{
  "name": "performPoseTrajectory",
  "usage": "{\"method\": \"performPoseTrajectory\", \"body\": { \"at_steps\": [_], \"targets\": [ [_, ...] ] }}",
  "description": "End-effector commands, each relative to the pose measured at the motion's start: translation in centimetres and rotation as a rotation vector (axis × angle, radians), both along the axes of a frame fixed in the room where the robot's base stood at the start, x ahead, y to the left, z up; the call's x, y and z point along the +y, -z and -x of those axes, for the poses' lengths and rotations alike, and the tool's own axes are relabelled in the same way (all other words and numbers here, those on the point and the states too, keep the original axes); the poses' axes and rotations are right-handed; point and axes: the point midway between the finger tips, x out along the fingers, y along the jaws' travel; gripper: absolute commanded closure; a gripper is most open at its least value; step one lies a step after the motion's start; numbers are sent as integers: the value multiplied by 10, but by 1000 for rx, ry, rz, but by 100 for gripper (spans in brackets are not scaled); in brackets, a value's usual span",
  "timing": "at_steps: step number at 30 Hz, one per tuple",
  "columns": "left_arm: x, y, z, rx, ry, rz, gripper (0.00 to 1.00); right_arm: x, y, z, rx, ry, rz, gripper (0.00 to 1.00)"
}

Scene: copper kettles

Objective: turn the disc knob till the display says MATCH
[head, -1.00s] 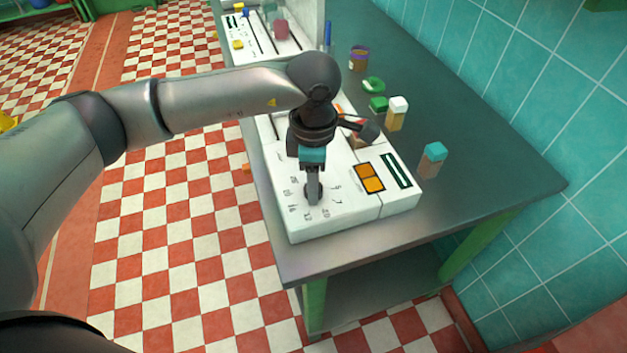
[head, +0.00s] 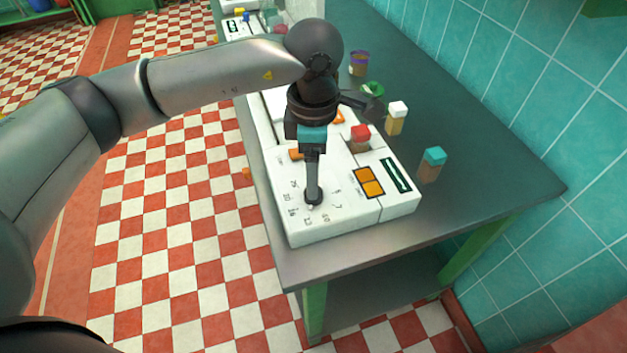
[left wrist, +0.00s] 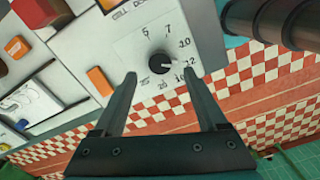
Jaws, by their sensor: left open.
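The black disc knob (left wrist: 160,63) sits on the white panel (left wrist: 135,47) in the left wrist view, inside a ring of printed numbers. Its pale pointer mark faces right, roughly toward the 12. My left gripper (left wrist: 158,75) is open, its two fingers apart with the knob between and just beyond their tips; I cannot tell whether they touch it. In the head view the left gripper (head: 314,196) points down at the dial and mostly hides the knob. A dark green display (head: 396,175) is at the panel's right; no word is readable on it. My right gripper is not in view.
A red-topped block (head: 360,135) stands behind the dial. A teal-topped block (head: 432,163) and a white-topped block (head: 396,118) stand on the dark table (head: 470,195). The table's front right is clear.

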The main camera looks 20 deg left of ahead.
Motion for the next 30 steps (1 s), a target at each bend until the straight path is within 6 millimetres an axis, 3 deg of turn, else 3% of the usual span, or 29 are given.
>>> {"method": "performPoseTrajectory", "body": {
  "at_steps": [6,12,18,30],
  "targets": [
    [0,-56,-1,-5,1,1,26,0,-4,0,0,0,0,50],
    [0,-91,-1,-3,1,0,26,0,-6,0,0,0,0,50],
    [0,-104,0,-1,0,0,26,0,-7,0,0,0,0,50],
    [0,-105,0,0,1,0,26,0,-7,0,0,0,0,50]
  ]
}}
